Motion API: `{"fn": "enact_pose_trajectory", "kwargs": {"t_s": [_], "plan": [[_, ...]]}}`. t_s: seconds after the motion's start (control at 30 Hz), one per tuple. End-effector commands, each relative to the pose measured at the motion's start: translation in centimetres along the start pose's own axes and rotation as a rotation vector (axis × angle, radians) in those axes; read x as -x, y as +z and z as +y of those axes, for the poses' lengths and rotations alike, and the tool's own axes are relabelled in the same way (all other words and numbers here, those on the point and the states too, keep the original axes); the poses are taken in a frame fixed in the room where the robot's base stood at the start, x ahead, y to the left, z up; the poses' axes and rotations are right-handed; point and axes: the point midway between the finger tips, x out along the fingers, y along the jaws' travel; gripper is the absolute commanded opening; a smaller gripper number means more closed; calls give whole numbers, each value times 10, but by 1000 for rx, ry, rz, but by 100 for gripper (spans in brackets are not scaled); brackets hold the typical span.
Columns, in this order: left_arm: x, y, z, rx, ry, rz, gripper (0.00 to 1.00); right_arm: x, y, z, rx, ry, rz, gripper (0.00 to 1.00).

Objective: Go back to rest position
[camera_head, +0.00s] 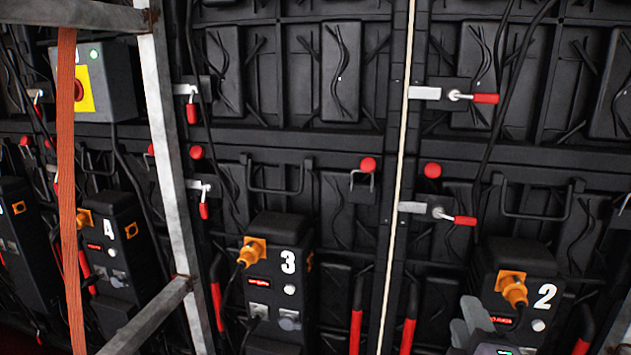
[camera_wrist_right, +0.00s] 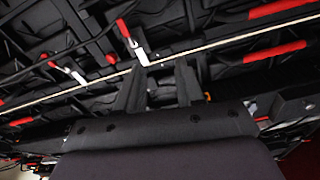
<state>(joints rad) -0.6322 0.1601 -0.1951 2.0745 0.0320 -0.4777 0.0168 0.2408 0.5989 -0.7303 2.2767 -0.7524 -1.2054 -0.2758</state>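My right gripper (camera_head: 468,318) shows at the bottom right of the head view, in front of the box marked 2 (camera_head: 512,275). In the right wrist view its two dark fingers (camera_wrist_right: 158,75) stand apart with an empty gap between them. The back of the black video wall (camera_head: 330,150) fills the view behind. My left gripper is not in the head view.
Red-handled latches (camera_head: 465,97) sit along the panel seams. A metal frame (camera_head: 170,150), an orange strap (camera_head: 67,180) and a grey box with a red button (camera_head: 95,82) are at left.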

Motion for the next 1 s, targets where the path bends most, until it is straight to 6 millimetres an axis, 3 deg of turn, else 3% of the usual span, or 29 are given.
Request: {"fn": "enact_pose_trajectory", "kwargs": {"t_s": [0.03,0.17,0.3,0.4,0.6,0.8,0.87,1.0], "plan": [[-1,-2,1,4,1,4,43,3,-2,-23,-50,-73,15,37],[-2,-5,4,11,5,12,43,16,-6,-80,-218,-258,49,37],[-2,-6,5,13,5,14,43,42,-8,-143,-457,-458,53,37],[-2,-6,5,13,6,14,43,65,-5,-182,-647,-578,23,37],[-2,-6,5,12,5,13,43,114,10,-238,-1001,-722,-88,37],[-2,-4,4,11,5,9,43,161,35,-275,-1298,-761,-243,37],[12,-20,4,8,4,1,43,156,31,-249,-1287,-752,-227,37],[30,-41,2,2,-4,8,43,156,30,-226,-1276,-750,-232,37]]}}
